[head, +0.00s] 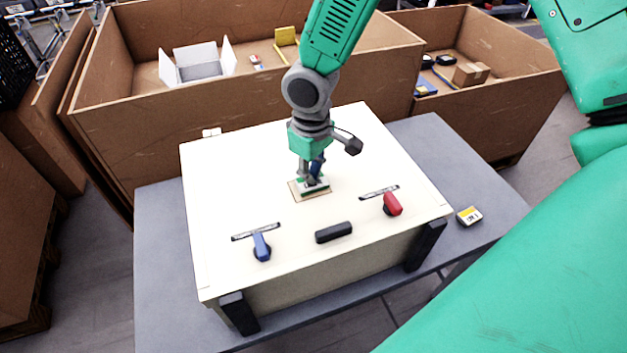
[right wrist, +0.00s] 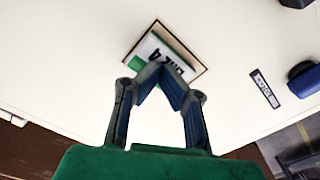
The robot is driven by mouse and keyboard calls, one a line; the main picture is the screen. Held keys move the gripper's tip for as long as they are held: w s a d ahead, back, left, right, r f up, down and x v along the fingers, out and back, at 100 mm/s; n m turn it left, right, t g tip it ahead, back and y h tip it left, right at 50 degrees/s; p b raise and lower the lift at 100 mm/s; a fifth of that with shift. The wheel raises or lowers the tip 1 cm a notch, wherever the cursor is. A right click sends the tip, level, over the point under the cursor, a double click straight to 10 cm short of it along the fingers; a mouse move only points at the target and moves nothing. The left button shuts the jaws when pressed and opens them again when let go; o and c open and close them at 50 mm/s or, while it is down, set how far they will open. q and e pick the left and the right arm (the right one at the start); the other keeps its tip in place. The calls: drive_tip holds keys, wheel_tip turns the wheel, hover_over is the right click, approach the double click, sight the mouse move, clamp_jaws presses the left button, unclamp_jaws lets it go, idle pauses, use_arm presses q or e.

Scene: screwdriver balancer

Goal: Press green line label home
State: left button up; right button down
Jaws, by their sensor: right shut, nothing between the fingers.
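The green line label (head: 316,188) is a small white plate with green and dark lettering. It lies within a dark-edged tan outline (head: 297,194) on the cream top of a box. In the right wrist view the label (right wrist: 172,54) shows partly, with tan showing along its upper and right sides. Whether it sits flush I cannot tell. My right gripper (head: 313,179) is shut and empty, pointing down at the label. Its fingertips (right wrist: 160,71) overlap the label's near edge, hiding part of it; contact is unclear. My left gripper is out of view.
The cream box (head: 225,180) stands on a grey table (head: 160,260). On its top are a blue knob (head: 261,246), a black handle (head: 333,232) and a red knob (head: 392,204). A yellow-white block (head: 469,216) lies at right. Large brown bins (head: 130,130) stand behind.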

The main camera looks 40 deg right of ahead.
wheel_tip(320, 180, up, 5)
drive_tip(key=p, duration=0.5)
idle(0.4)
